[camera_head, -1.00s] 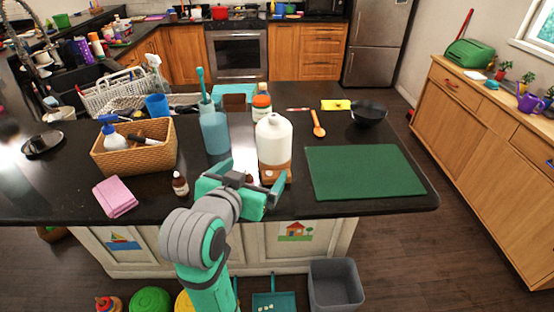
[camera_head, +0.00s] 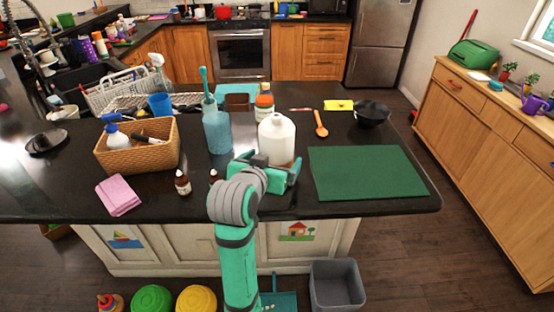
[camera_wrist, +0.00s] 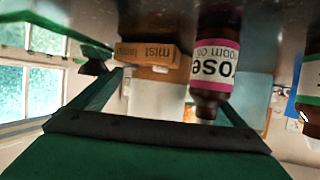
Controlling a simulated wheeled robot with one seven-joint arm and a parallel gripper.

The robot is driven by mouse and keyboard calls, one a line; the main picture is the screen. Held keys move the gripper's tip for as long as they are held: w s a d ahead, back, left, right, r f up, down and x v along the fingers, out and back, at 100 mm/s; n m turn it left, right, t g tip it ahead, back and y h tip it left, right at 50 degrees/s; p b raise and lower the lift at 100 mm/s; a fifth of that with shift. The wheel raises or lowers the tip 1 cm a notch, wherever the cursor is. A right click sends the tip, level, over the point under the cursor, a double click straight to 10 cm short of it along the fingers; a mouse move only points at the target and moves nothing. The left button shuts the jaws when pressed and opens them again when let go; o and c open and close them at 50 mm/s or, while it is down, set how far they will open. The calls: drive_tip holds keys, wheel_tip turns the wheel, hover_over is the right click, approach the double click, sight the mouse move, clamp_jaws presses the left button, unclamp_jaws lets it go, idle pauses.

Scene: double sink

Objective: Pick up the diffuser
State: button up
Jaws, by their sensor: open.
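The diffuser appears to be the wood-brown block marked "mist lamp" in the wrist view (camera_wrist: 148,52), which shows upside down. A pale shape lies against it there, and I cannot tell whether that is part of it. In the head view my gripper hides most or all of it, in front of a white jug (camera_head: 276,138). My gripper (camera_head: 276,168) is open and empty at the counter's near side, its fingers toward the block. In the wrist view the fingers (camera_wrist: 165,88) spread on either side of the block, apart from it.
A brown bottle with a pink "rose" label (camera_wrist: 215,70) is close to one finger; in the head view it stands left of my gripper (camera_head: 214,176). Another brown bottle (camera_head: 182,183) stands farther left. A blue container (camera_head: 217,132) and a green mat (camera_head: 365,172) flank the jug.

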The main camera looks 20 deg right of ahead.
drive_tip(key=shift+w+d+f, duration=0.2)
drive_tip(key=shift+w+d, duration=0.05)
drive_tip(key=shift+w, duration=0.15)
drive_tip(key=shift+r, duration=0.1)
drive_tip(key=c, duration=1.5)
